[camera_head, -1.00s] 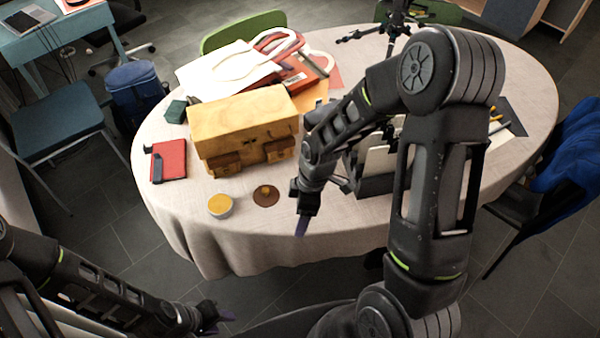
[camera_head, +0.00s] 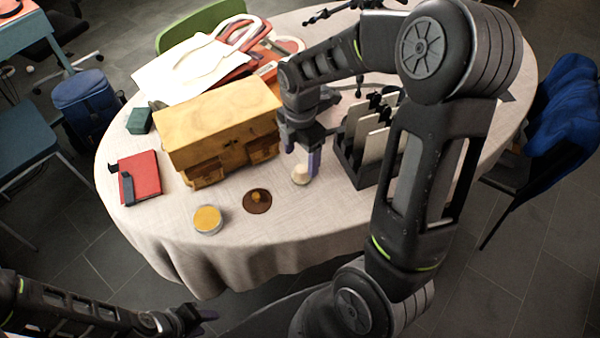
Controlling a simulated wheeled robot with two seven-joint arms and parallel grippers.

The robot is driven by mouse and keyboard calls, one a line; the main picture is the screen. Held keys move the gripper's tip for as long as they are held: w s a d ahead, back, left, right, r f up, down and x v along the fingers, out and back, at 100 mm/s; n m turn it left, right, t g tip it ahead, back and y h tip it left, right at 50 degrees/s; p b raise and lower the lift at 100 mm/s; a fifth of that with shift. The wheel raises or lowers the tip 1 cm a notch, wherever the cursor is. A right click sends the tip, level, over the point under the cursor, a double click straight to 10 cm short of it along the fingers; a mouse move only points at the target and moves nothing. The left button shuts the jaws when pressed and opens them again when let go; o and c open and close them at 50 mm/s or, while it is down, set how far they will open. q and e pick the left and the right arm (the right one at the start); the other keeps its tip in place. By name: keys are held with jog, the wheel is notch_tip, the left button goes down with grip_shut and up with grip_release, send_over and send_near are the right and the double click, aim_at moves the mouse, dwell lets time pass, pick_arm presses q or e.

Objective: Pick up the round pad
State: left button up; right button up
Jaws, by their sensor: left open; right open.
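A shallow round dish with a yellow top (camera_head: 207,219) sits near the table's front edge; it looks like the round pad. A brown disc with a small yellowish lump on it (camera_head: 257,202) lies just right of it. A small cream rounded object (camera_head: 300,175) stands further right, beside my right gripper's finger. My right gripper (camera_head: 309,160) is open and points down at the table; whether it touches the cream object I cannot tell. My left gripper (camera_head: 203,316) is open, low in front of the table, away from these things.
A yellow wooden chest (camera_head: 215,120) stands behind the dish. A red notebook (camera_head: 140,178) and a green box (camera_head: 139,121) lie left. A dark rack with upright panels (camera_head: 350,165) stands right of my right gripper. The front cloth of the table (camera_head: 170,235) is bare.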

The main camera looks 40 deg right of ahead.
aim_at(300, 168)
jog(key=shift+f, duration=0.8)
jog(key=shift+w+f+p, duration=0.2)
jog(key=shift+f+p, duration=0.15)
jog(key=shift+f, duration=2.25)
jog(key=c, duration=1.4)
jog(key=shift+c, duration=0.2)
jog(key=shift+r, duration=0.1)
